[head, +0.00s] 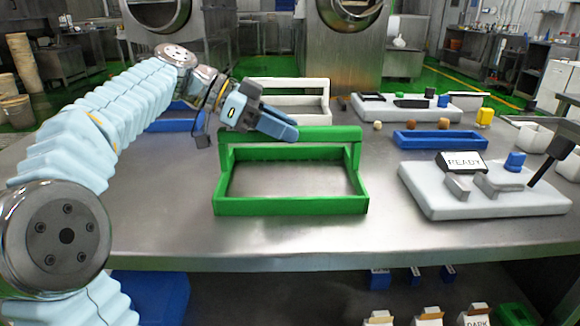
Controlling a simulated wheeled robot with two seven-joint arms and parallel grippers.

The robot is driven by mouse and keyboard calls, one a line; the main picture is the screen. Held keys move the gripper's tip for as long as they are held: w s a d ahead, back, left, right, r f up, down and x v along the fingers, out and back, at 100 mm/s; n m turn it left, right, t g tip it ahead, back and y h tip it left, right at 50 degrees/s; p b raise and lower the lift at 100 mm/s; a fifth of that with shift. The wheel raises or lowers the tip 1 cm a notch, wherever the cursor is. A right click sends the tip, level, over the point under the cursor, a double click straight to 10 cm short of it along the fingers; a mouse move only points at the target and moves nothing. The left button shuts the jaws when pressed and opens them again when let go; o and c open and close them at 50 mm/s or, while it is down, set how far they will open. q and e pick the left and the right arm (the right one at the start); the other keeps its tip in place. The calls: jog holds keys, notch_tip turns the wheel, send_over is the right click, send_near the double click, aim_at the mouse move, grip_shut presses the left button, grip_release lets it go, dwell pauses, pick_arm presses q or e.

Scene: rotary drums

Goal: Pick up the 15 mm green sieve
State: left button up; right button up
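The green sieve (290,206) is a rectangular green frame with a raised bar across its far side, standing on the metal table in front of me. Its size marking cannot be read. My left gripper (282,128) reaches in from the left, with its blue-tipped fingers by the top of the raised bar, at its left half. The fingers overlap in this view, so their opening is hidden, and I cannot tell whether they touch the bar. The sieve stands level on the table. My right gripper is not in view.
A white frame (288,82) stands behind the green sieve, and a blue frame (172,126) lies partly behind my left arm. A blue tray (440,140) and a pale board with a READY sign (462,162) are on the right. The table's front is clear.

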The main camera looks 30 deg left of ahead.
pick_arm(q)
grip_shut()
dwell(1.0)
